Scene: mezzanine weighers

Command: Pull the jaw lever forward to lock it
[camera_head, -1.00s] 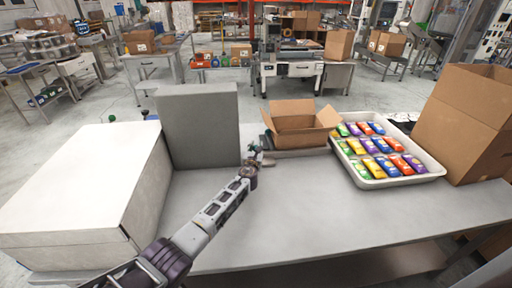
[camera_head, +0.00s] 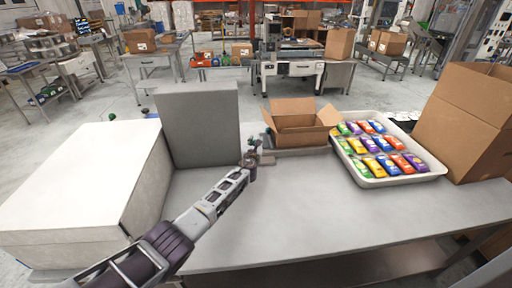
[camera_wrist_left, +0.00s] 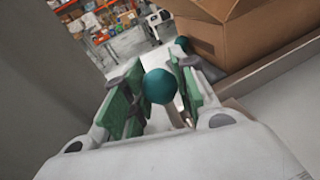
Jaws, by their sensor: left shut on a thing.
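The jaw lever's round teal knob (camera_wrist_left: 160,86) sits between the two green-padded fingers of my left gripper (camera_wrist_left: 158,98) in the left wrist view. The gripper is shut on it. A metal rod shows just below the knob, partly hidden by the right finger. In the head view my left gripper (camera_head: 254,153) is small, between the grey upright panel (camera_head: 199,123) and the open cardboard box (camera_head: 300,138). The knob is too small there to make out clearly. A second teal knob (camera_wrist_left: 182,43) shows farther off, beside the box. My right gripper is not in view.
A white tray of several coloured packets (camera_head: 392,182) lies right of the open box. A tall carton (camera_head: 462,130) stands at the right end, a large white box (camera_head: 78,185) at the left. The front middle of the grey table (camera_head: 300,215) is clear.

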